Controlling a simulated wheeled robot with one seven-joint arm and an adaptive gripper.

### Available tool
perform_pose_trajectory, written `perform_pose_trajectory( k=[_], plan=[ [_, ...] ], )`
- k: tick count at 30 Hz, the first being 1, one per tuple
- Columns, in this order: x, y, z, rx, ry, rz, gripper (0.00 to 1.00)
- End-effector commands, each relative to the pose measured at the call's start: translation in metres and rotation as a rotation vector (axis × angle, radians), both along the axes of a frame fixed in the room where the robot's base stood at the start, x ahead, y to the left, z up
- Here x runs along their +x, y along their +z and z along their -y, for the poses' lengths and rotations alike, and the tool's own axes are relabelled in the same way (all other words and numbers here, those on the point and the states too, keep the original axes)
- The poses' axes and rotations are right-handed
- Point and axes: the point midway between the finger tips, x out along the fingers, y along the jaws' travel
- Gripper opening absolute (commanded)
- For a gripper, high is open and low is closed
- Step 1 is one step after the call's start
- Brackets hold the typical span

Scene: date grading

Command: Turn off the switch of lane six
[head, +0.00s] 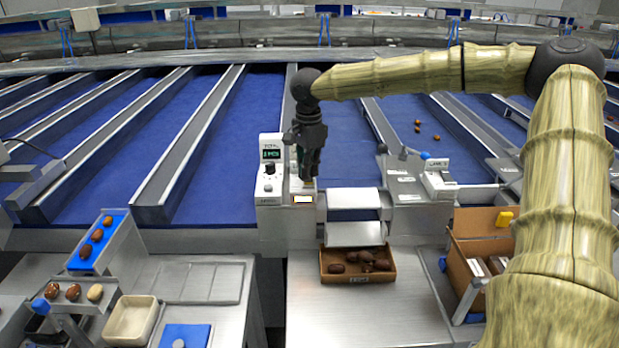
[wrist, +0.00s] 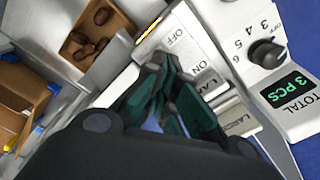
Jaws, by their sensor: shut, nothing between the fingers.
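The lever or rocker itself cannot be made out; my fingers cover part of the plate. My gripper (head: 308,176) points down over the narrow white panel between two lanes. In the wrist view my gripper (wrist: 160,75) has dark fingers with green pads, shut and empty, close beside the OFF and ON lettering. Whether it touches the plate cannot be told. Beside it stands a white control box (head: 270,190) with a black knob (wrist: 266,54) and a green "3 PCS" display (wrist: 290,92).
A brown tray of dates (head: 323,277) sits below a metal chute (head: 353,233). A cardboard box (head: 470,250) stands to the right. Another grey panel with a blue-tipped lever (head: 425,155) lies right of my gripper. Blue lanes (head: 245,130) with metal dividers run behind.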

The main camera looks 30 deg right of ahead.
Motion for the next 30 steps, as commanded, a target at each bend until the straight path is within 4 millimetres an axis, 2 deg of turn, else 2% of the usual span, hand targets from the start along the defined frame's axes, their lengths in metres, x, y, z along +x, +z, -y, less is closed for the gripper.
perform_pose_trajectory(
  k=[30],
  plan=[
    [0.000,-0.012,0.000,-0.001,0.000,-0.001,0.00]
  ],
)
